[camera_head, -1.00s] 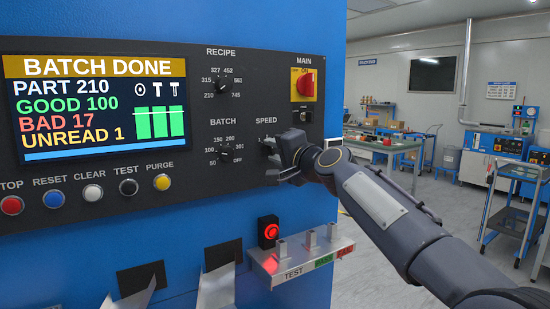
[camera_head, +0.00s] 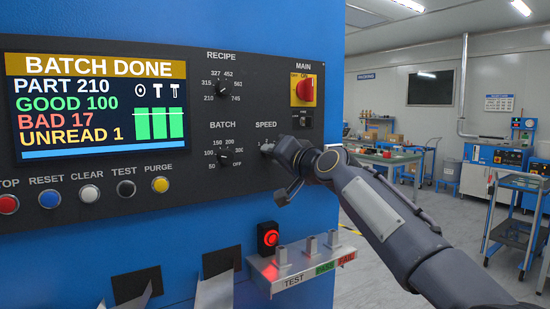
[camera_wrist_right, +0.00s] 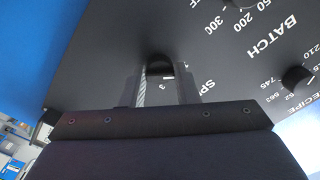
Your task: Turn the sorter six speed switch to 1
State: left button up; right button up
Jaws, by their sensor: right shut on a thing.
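The SPEED switch (camera_head: 266,148) is a dark knob under the SPEED label on the black panel, mostly covered by my right gripper (camera_head: 277,169). The gripper reaches in from the right, with one finger at the switch and the other lower. In the right wrist view, the rounded dark knob (camera_wrist_right: 158,66) sits between the tips of my two fingers, so the right gripper (camera_wrist_right: 163,84) is shut on it. A small mark 3 shows between the fingers there. The knob's pointer is hidden, so its setting cannot be read. My left gripper is not in view.
The BATCH dial (camera_head: 224,156) is left of the switch, with the RECIPE dial (camera_head: 222,89) above it. The red MAIN switch (camera_head: 304,89) is above my gripper. A metal test shelf (camera_head: 300,266) with a lit red button (camera_head: 270,238) projects below.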

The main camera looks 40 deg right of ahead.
jog(key=shift+f, duration=0.15)
jog(key=o, duration=1)
jog(key=s, duration=0.2)
jog(key=s+b, duration=0.1)
jog(key=s, duration=0.2)
jog(key=s+a, duration=0.1)
jog(key=s, duration=0.1)
jog(key=shift+s, duration=0.4)
